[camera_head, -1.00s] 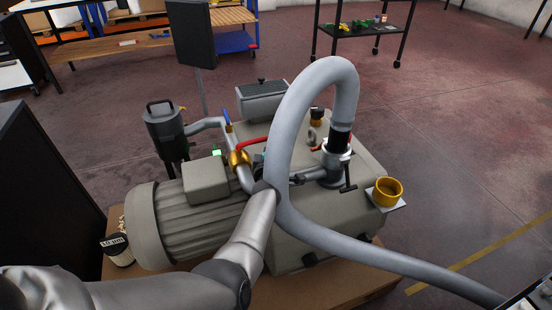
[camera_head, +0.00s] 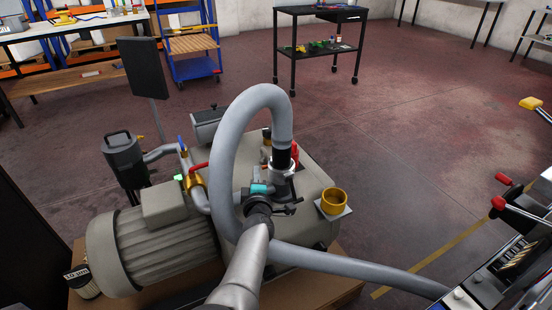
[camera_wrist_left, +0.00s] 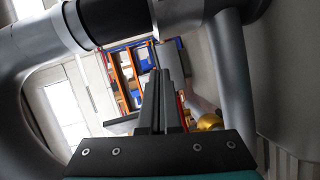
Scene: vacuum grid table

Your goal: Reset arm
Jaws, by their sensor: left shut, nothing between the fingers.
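My left arm comes up from the bottom of the head view, in front of the vacuum pump. Its left gripper (camera_head: 278,188), with a teal body, is near the grey hose (camera_head: 226,160) and the hose's dark coupling. In the left wrist view the two dark fingers (camera_wrist_left: 161,100) lie together with nothing between them. The hose bends around the left and top of that view. Whether the gripper touches the hose or coupling I cannot tell. A red lever (camera_head: 295,153) stands upright beside the coupling. My right gripper is not in view.
The grey pump motor (camera_head: 155,245) stands on a wooden base, with a dark canister (camera_head: 124,158) behind it. A yellow cup (camera_head: 334,201) sits at the pump's right corner. A table with red-tipped levers (camera_head: 498,202) is at right. The floor between is open.

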